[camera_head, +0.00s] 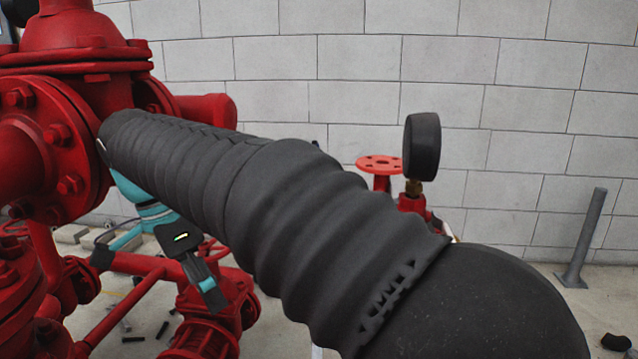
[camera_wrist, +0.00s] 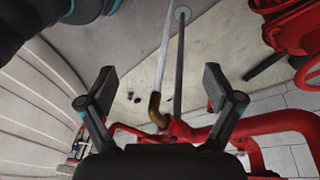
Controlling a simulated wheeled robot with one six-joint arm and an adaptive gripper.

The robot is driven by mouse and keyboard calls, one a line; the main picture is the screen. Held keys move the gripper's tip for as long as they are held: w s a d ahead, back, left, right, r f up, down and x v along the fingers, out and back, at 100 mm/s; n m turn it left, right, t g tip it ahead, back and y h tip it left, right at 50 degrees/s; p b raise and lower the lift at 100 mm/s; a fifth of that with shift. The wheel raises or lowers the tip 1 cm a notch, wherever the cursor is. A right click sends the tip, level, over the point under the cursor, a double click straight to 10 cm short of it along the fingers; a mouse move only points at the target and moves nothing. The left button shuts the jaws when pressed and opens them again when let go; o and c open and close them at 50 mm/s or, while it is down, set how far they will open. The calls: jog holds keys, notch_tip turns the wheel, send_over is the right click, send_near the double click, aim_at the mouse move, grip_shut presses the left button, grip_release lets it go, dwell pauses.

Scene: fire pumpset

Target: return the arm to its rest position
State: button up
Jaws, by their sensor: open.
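My arm, in a black ribbed sleeve, runs across the head view from the lower right to the upper left. Its teal wrist part shows behind the sleeve at the left. My gripper (camera_head: 205,280) hangs below it, partly hidden by the sleeve, in front of red pipework. In the wrist view my gripper (camera_wrist: 160,82) has its two dark fingers spread wide apart. Nothing is between the fingertips; floor and a pale pole show behind the gap.
A red flanged valve body (camera_head: 75,110) stands close beside the arm's far end. Red lower pipes (camera_head: 130,265) run beneath the gripper. A black gauge (camera_head: 422,146) and red handwheel (camera_head: 379,165) stand behind the sleeve. A grey post (camera_head: 586,235) stands right, with open floor around it.

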jog(key=d+f+n+t+y, duration=0.2)
jog(key=d+f+n+y, duration=0.1)
jog(key=d+f+n, duration=0.75)
jog(key=s+d+f+t, duration=0.1)
jog(key=s+d, duration=0.4)
jog(key=d, duration=0.6)
jog(key=s+d+f+t, duration=0.1)
jog(key=s+d, duration=0.4)
jog(key=d, duration=0.6)
jog(key=shift+t, duration=0.6)
